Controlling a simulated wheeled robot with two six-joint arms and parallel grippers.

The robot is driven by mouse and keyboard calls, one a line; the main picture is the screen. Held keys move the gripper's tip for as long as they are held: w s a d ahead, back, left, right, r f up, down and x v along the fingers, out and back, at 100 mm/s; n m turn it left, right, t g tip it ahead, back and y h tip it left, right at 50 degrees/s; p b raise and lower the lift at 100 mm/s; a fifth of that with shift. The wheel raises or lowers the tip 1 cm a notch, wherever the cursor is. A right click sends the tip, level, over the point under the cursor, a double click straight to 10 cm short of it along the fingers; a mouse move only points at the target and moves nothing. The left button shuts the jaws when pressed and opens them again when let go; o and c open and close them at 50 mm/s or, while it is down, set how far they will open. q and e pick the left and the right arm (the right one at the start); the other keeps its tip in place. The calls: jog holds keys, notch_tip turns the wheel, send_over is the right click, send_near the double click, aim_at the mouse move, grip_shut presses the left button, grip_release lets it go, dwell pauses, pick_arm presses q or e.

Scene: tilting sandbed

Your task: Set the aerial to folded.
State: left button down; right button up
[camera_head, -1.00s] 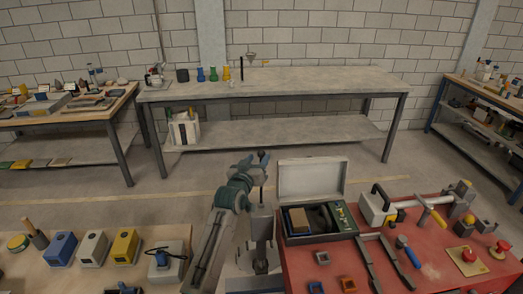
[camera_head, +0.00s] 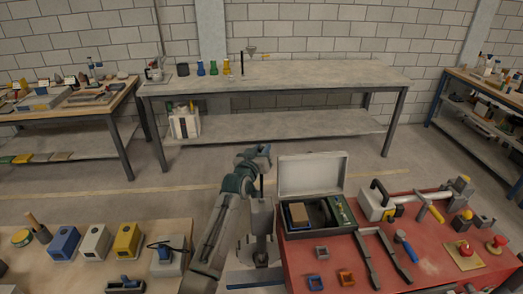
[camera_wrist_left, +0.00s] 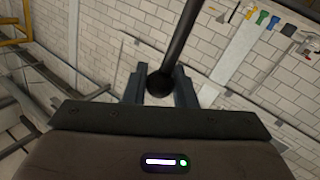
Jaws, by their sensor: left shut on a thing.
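The aerial is a thin dark rod with a round black knob; in the left wrist view the rod (camera_wrist_left: 184,32) slants down from the top edge to the knob (camera_wrist_left: 158,83). The knob lies between the two fingers of my left gripper (camera_wrist_left: 160,90). In the head view, my left gripper (camera_head: 264,152) is shut at the aerial's upper end, beside the open case. A short dark length of the aerial (camera_head: 262,185) shows below it, nearly upright. My arm partly hides this area, and I cannot make out the aerial's foot. My right gripper is not in view.
The open case (camera_head: 312,165) stands on the red table (camera_head: 330,262), close right of my left gripper. Several tools lie farther right. A wooden table (camera_head: 60,280) with coloured boxes is at lower left. A grey workbench (camera_head: 320,85) stands behind, with open floor before it.

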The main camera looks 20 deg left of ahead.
pick_arm(q)
jog(key=shift+s+d+f+b, duration=0.15)
jog(key=shift+s+f+b, duration=0.1)
jog(key=shift+s+b, duration=0.25)
jog(key=s+d+f+b, duration=0.2)
jog(key=s, duration=0.3)
jog(key=s+d+f+t+b, duration=0.1)
jog(key=s+d+f+b, duration=0.1)
jog(key=s, duration=0.4)
jog(key=shift+s+d+m, duration=0.3)
jog(key=shift+d, duration=0.15)
jog(key=c, duration=1.2)
grip_release()
jog(key=shift+c, duration=0.2)
jog(key=shift+s, duration=0.1)
